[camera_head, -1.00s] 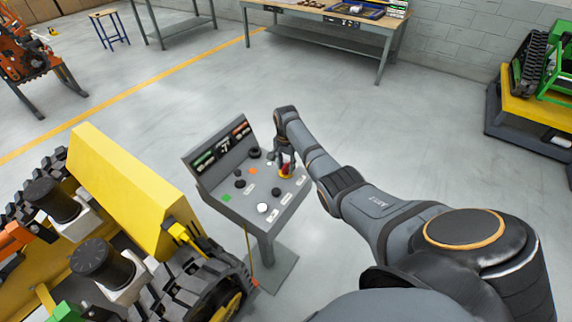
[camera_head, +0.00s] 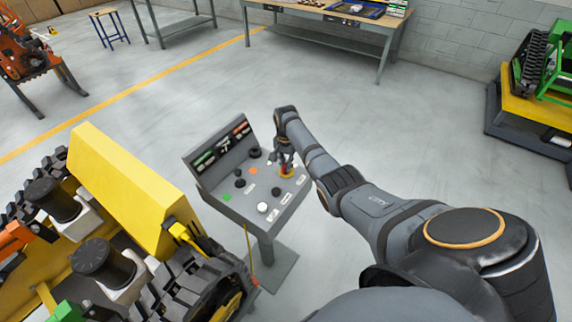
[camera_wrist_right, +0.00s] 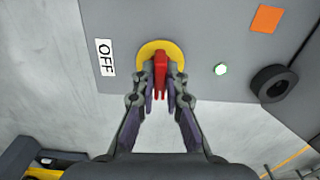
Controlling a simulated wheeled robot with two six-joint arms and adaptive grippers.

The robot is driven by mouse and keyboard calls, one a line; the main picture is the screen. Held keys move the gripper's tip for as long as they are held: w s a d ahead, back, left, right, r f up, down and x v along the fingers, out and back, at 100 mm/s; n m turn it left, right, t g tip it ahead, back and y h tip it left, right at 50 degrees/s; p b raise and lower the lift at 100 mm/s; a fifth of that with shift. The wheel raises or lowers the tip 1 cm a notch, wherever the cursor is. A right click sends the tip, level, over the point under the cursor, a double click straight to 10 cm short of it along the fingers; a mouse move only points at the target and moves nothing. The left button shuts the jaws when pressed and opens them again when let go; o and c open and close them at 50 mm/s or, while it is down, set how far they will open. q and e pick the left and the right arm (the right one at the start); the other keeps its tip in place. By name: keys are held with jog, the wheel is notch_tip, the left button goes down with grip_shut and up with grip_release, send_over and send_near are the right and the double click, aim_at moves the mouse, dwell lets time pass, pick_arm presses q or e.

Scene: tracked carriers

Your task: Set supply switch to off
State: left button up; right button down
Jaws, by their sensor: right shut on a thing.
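The supply switch is a red handle (camera_wrist_right: 161,75) on a round yellow plate (camera_wrist_right: 171,49), on the sloped face of a grey control console (camera_head: 238,205). An OFF label (camera_wrist_right: 106,58) sits to the left of the plate in the right wrist view. My right gripper (camera_wrist_right: 161,82) is shut on the red handle, one finger on each side. In the head view my right gripper (camera_head: 284,163) reaches down to the console's right part, and it hides most of the handle. My left gripper is not in view.
The console also carries a green button (camera_head: 227,197), a white knob (camera_head: 262,208), black knobs and an orange square (camera_wrist_right: 267,18). A yellow tracked carrier (camera_head: 120,185) stands close at left. Open floor lies behind the console.

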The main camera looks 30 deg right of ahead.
jog(key=n+p, duration=0.1)
jog(key=n, duration=0.2)
jog(key=shift+r, duration=0.1)
jog(key=n+p, duration=0.1)
jog(key=n, duration=0.3)
jog(key=shift+n, duration=0.3)
jog(key=n, duration=0.4)
jog(key=shift+p, duration=0.3)
jog(key=n, duration=0.5)
jog(key=shift+n, duration=0.3)
jog(key=shift+w, duration=0.1)
jog(key=c, duration=1.4)
grip_release()
